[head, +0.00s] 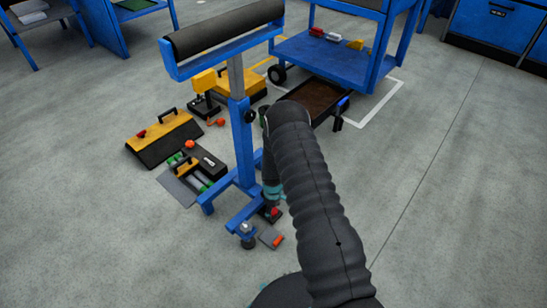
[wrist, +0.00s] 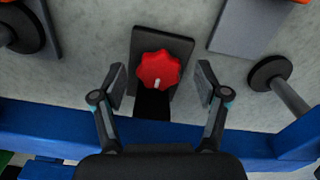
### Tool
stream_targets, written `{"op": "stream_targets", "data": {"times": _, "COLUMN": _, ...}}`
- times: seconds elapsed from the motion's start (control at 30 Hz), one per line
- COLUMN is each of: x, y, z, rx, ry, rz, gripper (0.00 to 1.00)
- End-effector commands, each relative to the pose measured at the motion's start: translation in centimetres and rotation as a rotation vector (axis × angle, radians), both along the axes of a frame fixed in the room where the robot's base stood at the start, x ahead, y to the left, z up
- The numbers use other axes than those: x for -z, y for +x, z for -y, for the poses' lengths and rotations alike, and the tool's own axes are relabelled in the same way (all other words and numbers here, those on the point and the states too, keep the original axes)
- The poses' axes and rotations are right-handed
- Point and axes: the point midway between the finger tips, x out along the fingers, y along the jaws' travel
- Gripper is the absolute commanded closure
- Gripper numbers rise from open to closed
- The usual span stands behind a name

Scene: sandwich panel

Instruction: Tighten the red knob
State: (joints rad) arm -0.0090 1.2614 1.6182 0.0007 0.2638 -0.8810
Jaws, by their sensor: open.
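The red knob (wrist: 158,67) is a lobed knob with a small white mark on its near side, seen from above in the wrist view. It sits on a dark plate (wrist: 182,48) on the grey floor. My gripper (wrist: 161,80) is open, with one finger on each side of the knob and a visible gap to both. No finger appears to touch it. In the head view the knob (head: 275,211) shows as a small red spot by the foot of the blue stand. My arm covers much of the gripper there.
The blue roller stand (head: 243,145) rises beside my arm, and its blue beam (wrist: 60,122) crosses under my gripper in the wrist view. A round foot (wrist: 270,73) is at right. A grey block (head: 271,238) lies near the knob. A blue cart (head: 335,58) stands behind.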

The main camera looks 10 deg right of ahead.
Motion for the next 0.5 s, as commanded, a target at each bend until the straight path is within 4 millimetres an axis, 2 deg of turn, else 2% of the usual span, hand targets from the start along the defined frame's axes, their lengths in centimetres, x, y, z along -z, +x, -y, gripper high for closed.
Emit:
{"op": "stream_targets", "data": {"times": 0.03, "x": -1.3, "y": 0.2, "z": 0.0, "rx": 0.006, "ry": 0.0, "rz": 0.004, "gripper": 0.26}}
{"op": "stream_targets", "data": {"times": 0.5, "x": -9.3, "y": 0.2, "z": 0.0, "rx": 0.01, "ry": 0.0, "rz": 0.005, "gripper": 0.26}}
